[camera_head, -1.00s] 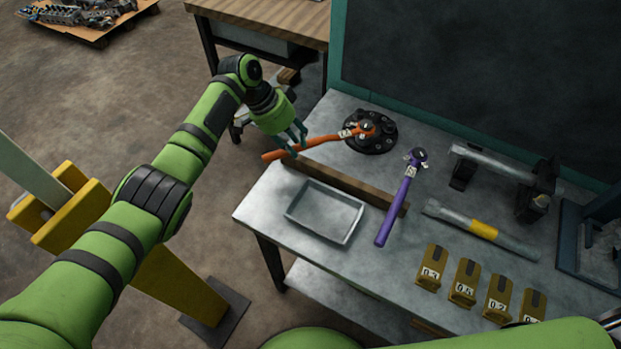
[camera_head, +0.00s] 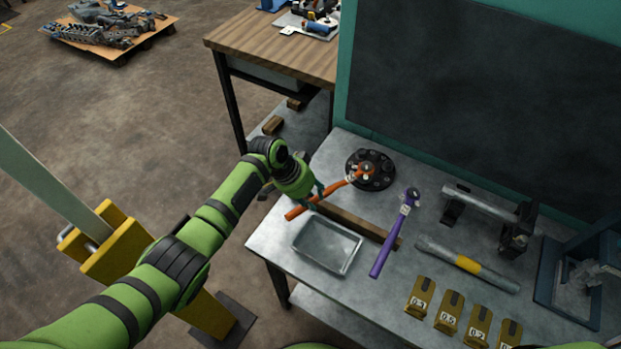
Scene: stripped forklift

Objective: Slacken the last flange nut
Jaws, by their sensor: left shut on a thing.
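An orange wrench (camera_head: 340,188) reaches from the round black flange (camera_head: 385,180) down to the left. Its head lies over the flange's middle; which nut it sits on is too small to tell. Several studs or nuts show around the flange. My left gripper (camera_head: 317,198) is shut on the wrench's handle near its outer end, and the handle's tip sticks out beyond the fingers. A purple wrench (camera_head: 392,240) lies on the bench to the right of the wooden strip. My right gripper is out of view.
The metal bench (camera_head: 290,228) carries a shallow grey tray (camera_head: 327,246), a wooden strip (camera_head: 355,222), a grey bar with a yellow band (camera_head: 467,264), a pipe on stands (camera_head: 480,200) and several labelled yellow bins (camera_head: 450,310). A dark board (camera_head: 480,100) stands behind.

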